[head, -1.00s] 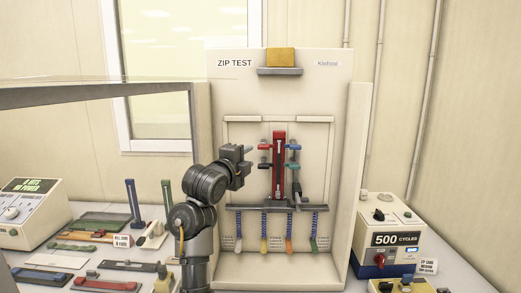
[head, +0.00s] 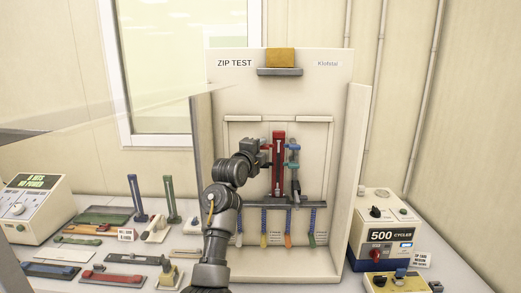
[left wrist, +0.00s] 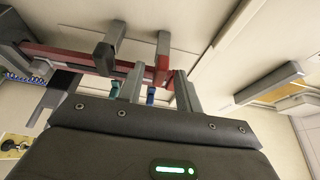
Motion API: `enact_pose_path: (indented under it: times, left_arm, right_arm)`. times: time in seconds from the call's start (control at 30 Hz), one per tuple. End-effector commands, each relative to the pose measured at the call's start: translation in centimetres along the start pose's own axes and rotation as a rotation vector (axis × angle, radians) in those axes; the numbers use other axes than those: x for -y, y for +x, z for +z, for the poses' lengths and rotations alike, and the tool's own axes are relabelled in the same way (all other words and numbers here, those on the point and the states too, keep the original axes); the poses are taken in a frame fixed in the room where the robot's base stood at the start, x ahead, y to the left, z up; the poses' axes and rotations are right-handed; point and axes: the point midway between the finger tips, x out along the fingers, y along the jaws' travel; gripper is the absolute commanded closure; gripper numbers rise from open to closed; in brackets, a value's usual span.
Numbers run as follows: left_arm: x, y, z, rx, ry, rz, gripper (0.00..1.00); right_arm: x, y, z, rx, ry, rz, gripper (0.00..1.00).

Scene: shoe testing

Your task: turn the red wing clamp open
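The red wing clamp (head: 267,147) is at the upper left of the upright red zipper strip (head: 278,160) on the ZIP TEST stand, partly hidden by my left gripper (head: 263,153). In the left wrist view the red wing of the clamp (left wrist: 162,66) shows in the gap between the two grey fingertips of my left gripper (left wrist: 160,88). The fingers are apart, one on each side of the wing, and I see no clear contact. A blue clamp (head: 293,147) sits at the strip's upper right. My right gripper is out of view.
A grey crossbar (head: 312,202) with several coloured springs lies below the strip. The stand's side wall (head: 356,170) rises at the right. A 500 CYCLES box (head: 388,236) stands right of it. Sample strips lie on the table at left.

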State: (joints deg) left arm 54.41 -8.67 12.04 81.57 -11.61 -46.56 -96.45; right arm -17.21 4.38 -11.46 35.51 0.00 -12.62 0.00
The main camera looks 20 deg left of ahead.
Motion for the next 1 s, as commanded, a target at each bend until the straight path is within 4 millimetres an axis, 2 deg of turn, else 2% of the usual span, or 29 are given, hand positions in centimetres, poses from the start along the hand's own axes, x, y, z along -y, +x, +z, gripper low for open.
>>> enact_pose_path:
  times: [0.03,0.27,0.63,1.0]
  left_arm:
    - [0.0,0.0,0.0,0.000,0.000,0.000,0.71]
    - [0.0,0.0,0.0,-0.001,0.000,0.000,1.00]
    - [-0.3,0.0,0.0,-0.001,-0.033,-0.014,1.00]
    - [-1.0,0.0,0.0,0.000,-0.267,-0.111,1.00]
  right_arm:
    - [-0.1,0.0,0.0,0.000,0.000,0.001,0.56]
    - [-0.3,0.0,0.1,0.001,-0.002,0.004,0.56]
    - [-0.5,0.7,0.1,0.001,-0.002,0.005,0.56]
    - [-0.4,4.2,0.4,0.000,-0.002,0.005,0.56]
